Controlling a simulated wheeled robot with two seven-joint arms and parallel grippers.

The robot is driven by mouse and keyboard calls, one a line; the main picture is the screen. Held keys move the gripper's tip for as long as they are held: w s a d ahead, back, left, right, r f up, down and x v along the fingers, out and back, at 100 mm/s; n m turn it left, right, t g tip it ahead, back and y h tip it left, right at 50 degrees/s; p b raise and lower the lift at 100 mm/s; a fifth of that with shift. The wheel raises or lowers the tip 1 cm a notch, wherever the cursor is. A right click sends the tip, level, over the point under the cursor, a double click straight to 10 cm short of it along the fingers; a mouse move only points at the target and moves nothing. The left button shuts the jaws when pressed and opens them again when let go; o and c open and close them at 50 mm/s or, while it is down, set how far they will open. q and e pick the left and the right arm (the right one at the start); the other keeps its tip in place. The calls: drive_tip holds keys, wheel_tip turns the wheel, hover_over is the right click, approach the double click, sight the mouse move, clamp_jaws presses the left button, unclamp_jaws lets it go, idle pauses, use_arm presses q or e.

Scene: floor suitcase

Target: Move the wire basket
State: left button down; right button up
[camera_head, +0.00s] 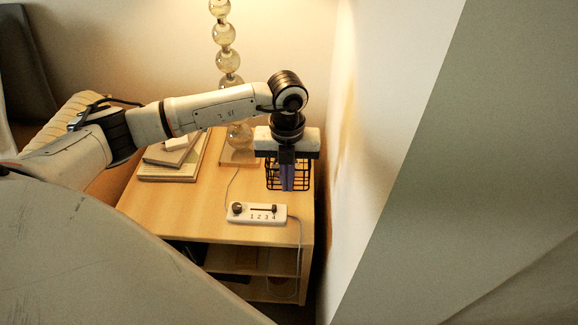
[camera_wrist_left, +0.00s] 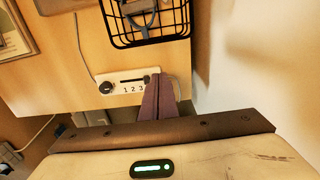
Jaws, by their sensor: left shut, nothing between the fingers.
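The black wire basket (camera_head: 303,173) stands on the wooden cabinet's top, at its right side close to the wall. It also shows at the top of the left wrist view (camera_wrist_left: 152,43), partly cut off, with a blue-grey looped item inside. My left gripper (camera_head: 288,188) points down in front of the basket in the head view and hides part of it. In the left wrist view its two fingers (camera_wrist_left: 160,80) are together with nothing between them, apart from the basket in the picture. My right gripper is not in view.
A white numbered control box (camera_head: 257,213) with a cord lies near the cabinet's front edge. Books (camera_head: 172,165) lie at the left, and a lamp of stacked glass balls (camera_head: 225,60) stands behind. The wall (camera_head: 375,130) is close on the right. Some cabinet top (camera_head: 190,210) is clear.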

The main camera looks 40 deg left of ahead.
use_arm(q)
wheel_tip(320, 180, down, 4)
drive_tip(key=shift+w+a+r+b, duration=0.15)
drive_tip(key=shift+w+a, duration=0.2)
drive_tip(key=shift+w, duration=0.25)
drive_tip(key=shift+w+a+r+b, duration=0.15)
drive_tip(key=shift+w+a, duration=0.2)
drive_tip(key=shift+w, duration=0.2)
drive_tip(key=shift+w+a+f, duration=0.1)
drive_tip(key=shift+w+a, duration=0.25)
drive_tip(key=shift+w, duration=0.25)
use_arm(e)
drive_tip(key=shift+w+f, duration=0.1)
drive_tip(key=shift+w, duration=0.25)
use_arm(q)
drive_tip(key=shift+a, duration=0.1)
